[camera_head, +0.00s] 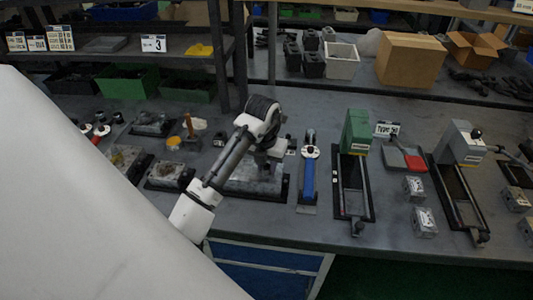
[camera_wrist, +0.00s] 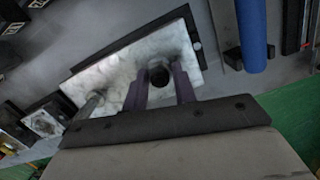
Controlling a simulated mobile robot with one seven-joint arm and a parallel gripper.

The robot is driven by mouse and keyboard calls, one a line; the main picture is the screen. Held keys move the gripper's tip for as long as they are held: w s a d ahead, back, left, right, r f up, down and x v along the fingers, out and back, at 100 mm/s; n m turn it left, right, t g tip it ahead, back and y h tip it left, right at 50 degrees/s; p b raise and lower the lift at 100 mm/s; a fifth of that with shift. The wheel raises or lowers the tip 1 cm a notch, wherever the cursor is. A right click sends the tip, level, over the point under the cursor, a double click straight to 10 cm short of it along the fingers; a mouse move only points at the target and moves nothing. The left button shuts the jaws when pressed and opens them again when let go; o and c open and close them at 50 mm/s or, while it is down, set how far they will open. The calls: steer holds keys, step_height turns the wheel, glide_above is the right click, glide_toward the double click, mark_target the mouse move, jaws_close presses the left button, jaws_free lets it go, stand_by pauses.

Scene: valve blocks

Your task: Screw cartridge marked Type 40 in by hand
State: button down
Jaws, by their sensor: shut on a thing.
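My gripper (camera_wrist: 159,82) is shut on a dark, round-topped cartridge (camera_wrist: 158,74), seen end-on between the two fingers in the wrist view. No Type 40 marking can be read on it. The fingers are over a pale, mottled metal valve block (camera_wrist: 118,72) in a black holder. I cannot tell how deep the cartridge sits in the block, or whether it touches it. A second cylindrical part (camera_wrist: 92,102) stands at the block's left end. In the head view my arm hides much of the block (camera_head: 245,181), and the gripper tips are hard to make out.
A blue-handled tool (camera_head: 309,178) lies just right of the block. A green-headed press (camera_head: 356,135) and a grey one (camera_head: 460,143) stand further right. More parts and a smaller block (camera_head: 168,173) are to the left.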

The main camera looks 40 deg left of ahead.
steer(key=shift+m, duration=0.8)
steer(key=c, duration=1.1)
jaws_free()
steer(key=r+b, duration=0.1)
steer(key=r, duration=0.3)
steer(key=s+r+b, duration=0.1)
steer(key=r, duration=0.4)
steer(key=r+b, duration=0.1)
steer(key=r, duration=0.3)
steer(key=shift+s+d+r, duration=0.2)
steer(key=shift+s+r, duration=0.1)
steer(key=shift+r, duration=0.05)
